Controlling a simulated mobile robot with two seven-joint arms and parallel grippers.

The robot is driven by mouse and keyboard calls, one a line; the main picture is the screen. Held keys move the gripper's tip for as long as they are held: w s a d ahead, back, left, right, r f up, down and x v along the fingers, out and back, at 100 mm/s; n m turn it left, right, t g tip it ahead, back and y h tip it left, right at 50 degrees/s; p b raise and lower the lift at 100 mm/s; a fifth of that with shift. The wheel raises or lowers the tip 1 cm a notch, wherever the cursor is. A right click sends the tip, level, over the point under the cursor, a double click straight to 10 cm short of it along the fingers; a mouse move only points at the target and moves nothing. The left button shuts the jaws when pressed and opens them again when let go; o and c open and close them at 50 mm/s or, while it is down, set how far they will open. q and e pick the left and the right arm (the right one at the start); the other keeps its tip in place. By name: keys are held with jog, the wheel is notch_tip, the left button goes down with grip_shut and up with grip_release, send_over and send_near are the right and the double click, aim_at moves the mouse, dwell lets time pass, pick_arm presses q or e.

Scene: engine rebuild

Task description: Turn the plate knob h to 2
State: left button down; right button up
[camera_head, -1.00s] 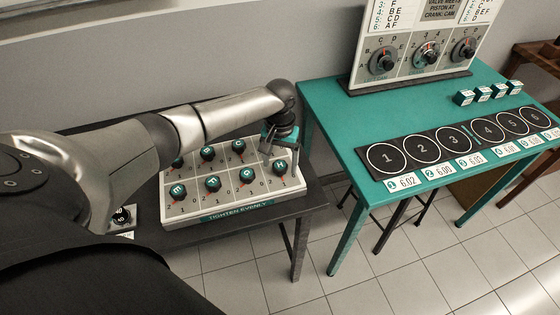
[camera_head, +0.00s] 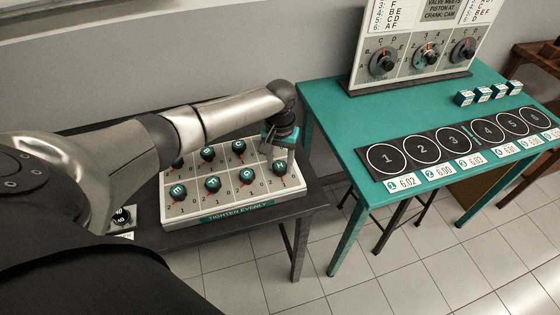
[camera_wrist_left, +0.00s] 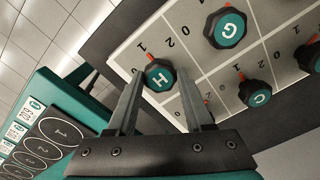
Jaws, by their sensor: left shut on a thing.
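The knob plate (camera_head: 172,217) is a pale panel with teal lettered knobs. Knob H (camera_head: 279,167) is at its front right corner. In the wrist view knob H (camera_wrist_left: 159,75) is dark with a teal cap, and its red mark points toward the printed 1. My left gripper (camera_head: 278,156) is over knob H from above. In the wrist view the fingers of my left gripper (camera_wrist_left: 158,82) stand on both sides of the knob, shut on it. My right gripper is not in view.
Knob G (camera_head: 246,175) sits beside H, and knob C (camera_wrist_left: 256,93) is also close in the wrist view. A teal table (camera_head: 330,110) with a numbered black mat stands to the right. A gap of tiled floor (camera_head: 345,285) shows in front of the tables.

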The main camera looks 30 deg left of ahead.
pick_arm(q)
jog(key=shift+r+m+p, duration=0.1)
jog(key=shift+m+p, duration=0.7)
jog(key=shift+m, duration=0.2)
jog(key=m+p, duration=0.1)
jog(key=m, duration=0.1)
jog(key=shift+m, duration=0.3)
jog(key=m+p, duration=0.1)
jog(key=m, duration=0.2)
jog(key=shift+m, duration=0.3)
jog(key=shift+w+m+p, duration=0.1)
jog(key=shift+m+p, duration=0.35)
jog(key=shift+m, duration=1.25)
jog(key=shift+c, duration=1.5)
grip_release()
